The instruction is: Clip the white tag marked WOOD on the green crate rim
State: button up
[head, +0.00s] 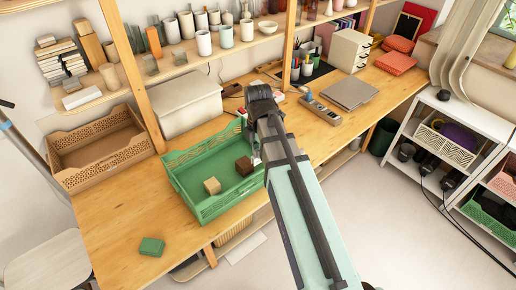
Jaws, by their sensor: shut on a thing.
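The green crate (203,212) stands on the wooden workbench, left of my arm. It holds a tan block (211,186) and a dark brown block (244,166). My gripper (255,151) is at the crate's right end, by the rim, and is shut. A small white piece, the white tag (256,160), shows at the fingertips; its marking is too small to read. My gripper and arm hide part of the crate's right end, so I cannot tell whether the tag touches the rim.
A tan crate (103,157) and a pale box (190,103) stand behind and left. A green block (151,247) lies on the bench front. A grey laptop-like slab (350,93) lies right. Shelf posts rise behind. The bench left of the green crate is mostly clear.

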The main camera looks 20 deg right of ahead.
aim_at(258, 160)
jog(key=shift+f+b, duration=1.9)
jog(key=shift+f, duration=0.7)
jog(key=shift+f+p, duration=0.15)
jog(key=shift+p, duration=0.45)
jog(key=shift+f+b, duration=0.65)
jog(key=shift+f, duration=1.2)
dwell(3.0)
